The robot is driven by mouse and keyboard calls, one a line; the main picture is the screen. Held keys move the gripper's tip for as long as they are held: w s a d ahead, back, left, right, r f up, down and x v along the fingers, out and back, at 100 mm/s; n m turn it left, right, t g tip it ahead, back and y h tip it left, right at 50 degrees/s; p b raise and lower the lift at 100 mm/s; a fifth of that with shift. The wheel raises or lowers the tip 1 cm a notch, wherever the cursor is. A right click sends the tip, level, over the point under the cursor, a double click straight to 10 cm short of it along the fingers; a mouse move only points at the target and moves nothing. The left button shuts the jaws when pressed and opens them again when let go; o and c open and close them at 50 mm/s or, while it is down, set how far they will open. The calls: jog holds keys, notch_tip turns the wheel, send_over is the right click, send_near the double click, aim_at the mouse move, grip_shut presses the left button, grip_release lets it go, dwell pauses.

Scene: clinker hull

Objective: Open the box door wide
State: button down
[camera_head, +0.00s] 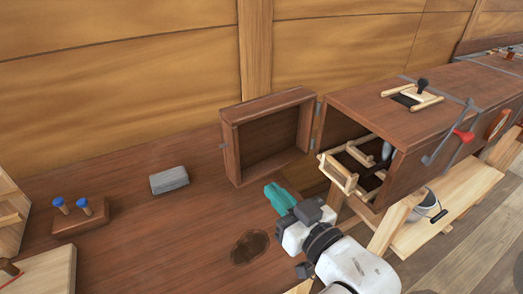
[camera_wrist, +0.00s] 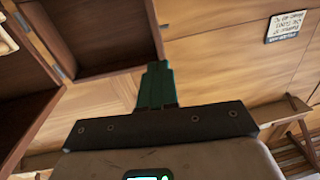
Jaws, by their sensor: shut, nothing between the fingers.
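The brown wooden box (camera_head: 375,100) stands at the right on the bench, its front opening showing a pale wooden rack (camera_head: 340,177) inside. Its door (camera_head: 232,158), a shallow framed panel, stands swung out to the left from the hinge side, far from the opening. In the wrist view the door (camera_wrist: 100,72) fills the upper left, with the box (camera_wrist: 22,110) at the left edge. My gripper (camera_head: 278,196) has teal fingers, shut and empty, in front of the door's lower right part. In the wrist view the fingertips (camera_wrist: 157,66) appear beside the door's edge; I cannot tell whether they touch.
A grey block (camera_head: 169,180) lies left of the door. A small wooden block with blue-topped pegs (camera_head: 80,218) is further left. A dark stain (camera_head: 249,247) marks the bench. A red-handled clamp (camera_head: 463,136) hangs at the box's right. Bench between door and grey block is clear.

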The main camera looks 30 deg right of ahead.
jog(key=p, duration=0.3)
send_near(226, 137)
jog(key=w, duration=0.1)
jog(key=w+f, duration=0.1)
jog(key=w, duration=0.1)
jog(key=shift+f, duration=0.15)
jog(key=shift+w+b, duration=0.2)
jog(key=shift+b, duration=0.1)
jog(key=w+b, duration=0.1)
jog(key=w, duration=0.4)
jog(key=w+b, duration=0.1)
jog(key=w, duration=0.2)
jog(key=shift+a+f+b, duration=0.1)
jog(key=shift+a+b, duration=0.2)
jog(key=shift+w, duration=0.4)
jog(key=shift+s, duration=0.1)
